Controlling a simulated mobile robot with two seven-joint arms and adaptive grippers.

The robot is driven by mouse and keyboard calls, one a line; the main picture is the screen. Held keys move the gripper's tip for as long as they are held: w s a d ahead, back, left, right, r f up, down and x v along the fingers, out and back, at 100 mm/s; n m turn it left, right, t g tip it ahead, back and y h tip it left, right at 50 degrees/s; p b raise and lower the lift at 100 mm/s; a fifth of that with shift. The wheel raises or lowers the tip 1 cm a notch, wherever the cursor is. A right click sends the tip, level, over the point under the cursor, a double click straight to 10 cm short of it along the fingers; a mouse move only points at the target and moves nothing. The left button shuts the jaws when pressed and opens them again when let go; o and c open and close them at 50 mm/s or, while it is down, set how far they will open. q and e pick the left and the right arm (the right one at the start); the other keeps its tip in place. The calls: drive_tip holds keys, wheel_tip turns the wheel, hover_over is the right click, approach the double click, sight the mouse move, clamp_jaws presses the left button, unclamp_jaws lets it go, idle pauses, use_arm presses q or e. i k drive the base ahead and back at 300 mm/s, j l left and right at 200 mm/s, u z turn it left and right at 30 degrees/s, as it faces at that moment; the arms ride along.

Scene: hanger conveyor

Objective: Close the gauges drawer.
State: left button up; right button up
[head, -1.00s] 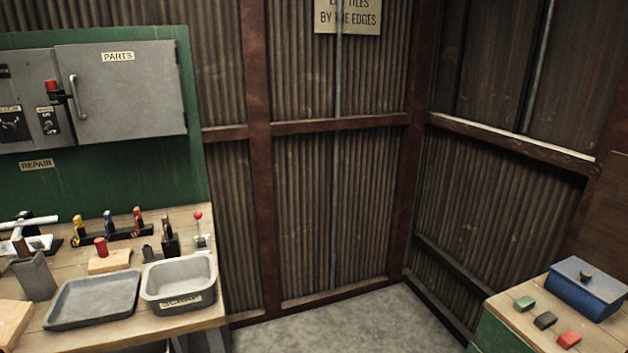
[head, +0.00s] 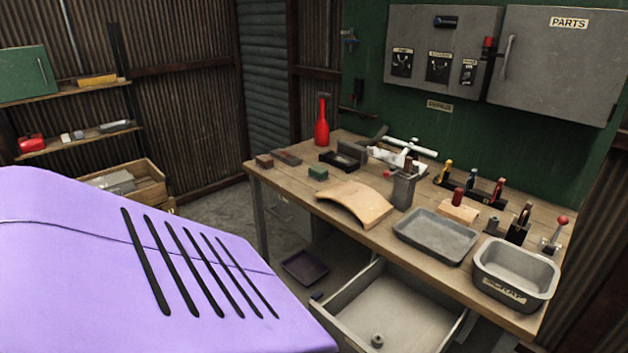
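An open drawer (head: 345,296) sticks out from under the front of the wooden workbench (head: 350,228) in the head view. It is grey inside, and a small round metal part (head: 377,341) lies on its floor. Its near end is cut off by the bottom edge of the picture, and I can read no label on it. Neither of my grippers shows in the view.
A large purple panel (head: 90,270) with black slots fills the lower left, close to the drawer's left side. On the bench stand a grey tray (head: 436,236), a scrap bin (head: 515,275) and a red bottle (head: 322,122). A dark tray (head: 305,268) lies below.

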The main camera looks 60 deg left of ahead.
sight(386, 308)
drive_tip(key=u, duration=1.5)
drive_tip(key=k+l+u, duration=0.15)
drive_tip(key=l, duration=0.35)
